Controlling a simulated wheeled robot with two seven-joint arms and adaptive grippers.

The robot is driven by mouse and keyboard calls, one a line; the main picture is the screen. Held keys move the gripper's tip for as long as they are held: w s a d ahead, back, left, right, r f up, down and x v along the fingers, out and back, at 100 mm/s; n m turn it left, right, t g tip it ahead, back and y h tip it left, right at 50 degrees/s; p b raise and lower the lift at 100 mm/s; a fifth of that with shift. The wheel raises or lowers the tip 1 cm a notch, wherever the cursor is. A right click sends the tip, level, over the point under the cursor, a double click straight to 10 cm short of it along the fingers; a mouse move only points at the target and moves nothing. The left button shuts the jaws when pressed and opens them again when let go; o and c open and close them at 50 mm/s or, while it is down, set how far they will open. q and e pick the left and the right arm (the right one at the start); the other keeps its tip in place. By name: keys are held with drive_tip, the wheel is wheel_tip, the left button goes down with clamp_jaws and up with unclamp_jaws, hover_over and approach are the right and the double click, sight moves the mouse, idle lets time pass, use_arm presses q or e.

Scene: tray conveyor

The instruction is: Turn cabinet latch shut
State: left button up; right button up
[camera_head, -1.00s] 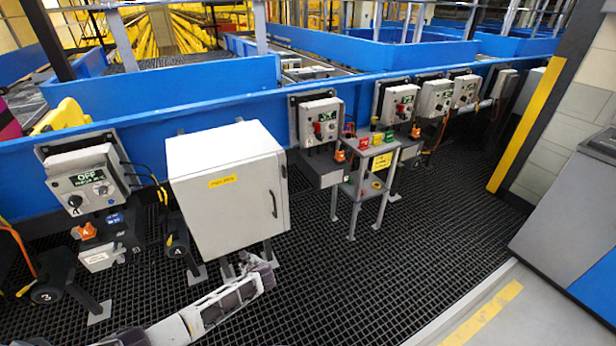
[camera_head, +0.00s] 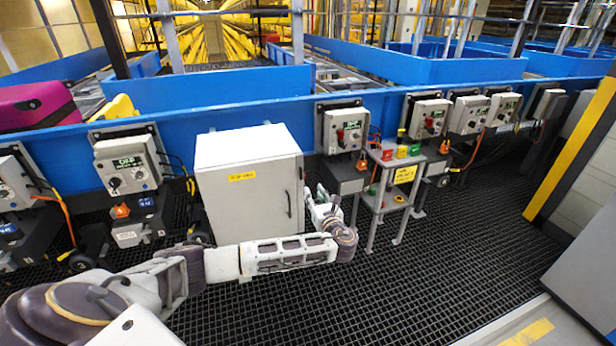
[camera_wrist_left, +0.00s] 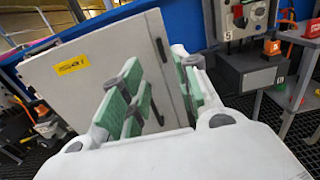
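The white cabinet (camera_head: 250,190) stands with its door closed or nearly so, a yellow label on its front. Its dark upright latch handle (camera_head: 288,203) is on the right side of the door. My left gripper (camera_head: 316,198) is just right of the cabinet, near the handle. In the left wrist view the gripper (camera_wrist_left: 160,75) is open, its green-padded fingers spread in front of the cabinet door (camera_wrist_left: 95,75). The handle (camera_wrist_left: 161,50) shows between the fingers, partly hidden lower down. I cannot tell whether they touch it. My right gripper is not in view.
A grey stand (camera_head: 398,190) with coloured buttons is right of the cabinet. Control boxes (camera_head: 345,128) line the blue conveyor wall (camera_head: 240,110). The black grated floor (camera_head: 400,290) in front is clear.

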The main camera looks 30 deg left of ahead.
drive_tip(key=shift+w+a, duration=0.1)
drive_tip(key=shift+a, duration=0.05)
use_arm(q)
approach(301, 173)
drive_tip(key=x, duration=0.6)
drive_tip(key=shift+w+a+r+b, duration=0.15)
drive_tip(key=shift+w+b, duration=0.05)
drive_tip(key=shift+b, duration=0.1)
drive_tip(key=shift+w+a, duration=0.45)
drive_tip(key=shift+a, duration=0.05)
drive_tip(key=shift+w+a, duration=0.25)
drive_tip(key=shift+a, duration=0.05)
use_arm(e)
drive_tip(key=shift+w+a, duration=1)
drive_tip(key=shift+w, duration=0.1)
